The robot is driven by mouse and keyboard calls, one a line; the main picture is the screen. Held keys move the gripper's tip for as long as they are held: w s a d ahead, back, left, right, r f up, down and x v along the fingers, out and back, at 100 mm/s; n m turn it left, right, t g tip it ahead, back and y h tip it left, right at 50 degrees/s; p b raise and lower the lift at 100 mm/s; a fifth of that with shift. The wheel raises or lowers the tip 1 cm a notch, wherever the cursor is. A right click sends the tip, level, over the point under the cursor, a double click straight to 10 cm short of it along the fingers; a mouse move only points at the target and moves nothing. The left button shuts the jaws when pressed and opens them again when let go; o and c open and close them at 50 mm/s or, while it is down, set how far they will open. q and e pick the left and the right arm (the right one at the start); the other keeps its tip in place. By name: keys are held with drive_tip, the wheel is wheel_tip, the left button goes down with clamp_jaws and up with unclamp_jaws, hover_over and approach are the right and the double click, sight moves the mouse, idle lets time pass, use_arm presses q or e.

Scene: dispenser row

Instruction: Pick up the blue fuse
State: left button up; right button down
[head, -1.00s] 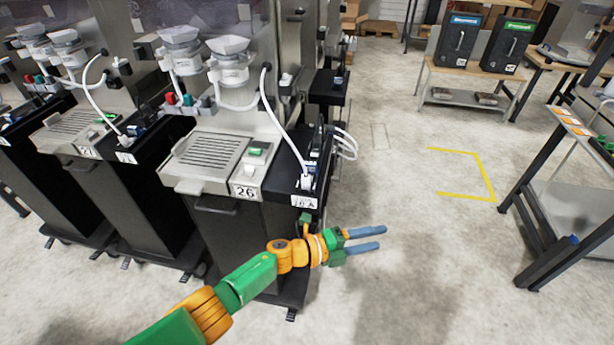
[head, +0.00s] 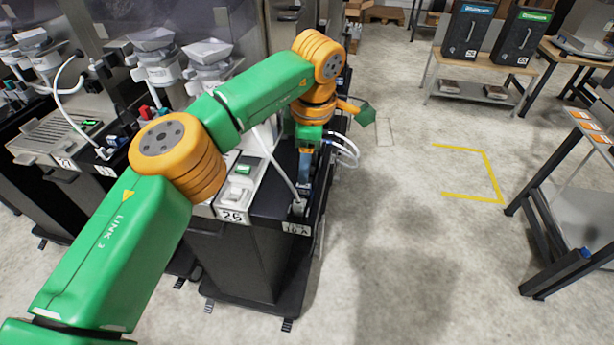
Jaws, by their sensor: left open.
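My left gripper (head: 304,180) points down over the black side shelf (head: 270,203) of dispenser 26, close to the plug and white cable there. Its blue-grey fingers are open, partly lost against the dark parts behind them. I cannot clearly pick out the blue fuse; dark and bluish parts on the shelf lie around the fingertips, and the fingers cover some of them. I cannot tell whether the fingers touch anything. A label reading 16 A (head: 297,229) is on the shelf's front edge. My right gripper is not in view.
Dispenser 26 (head: 232,216) is partly hidden by my left arm. White cables (head: 343,152) loop out on the shelf's right side. Another dispenser stands to the left. A yellow floor marking (head: 490,175) and open floor lie right, before a metal-framed table (head: 540,210).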

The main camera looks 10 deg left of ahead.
sight(304, 187)
use_arm(q)
drive_tip(key=f+p, duration=0.1)
drive_tip(key=f, duration=0.2)
drive_tip(key=f+p, duration=0.1)
drive_tip(key=f, duration=0.2)
drive_tip(key=shift+a, duration=0.2)
drive_tip(key=shift+w+f, duration=0.2)
drive_tip(key=shift+s+r, duration=0.1)
clamp_jaws()
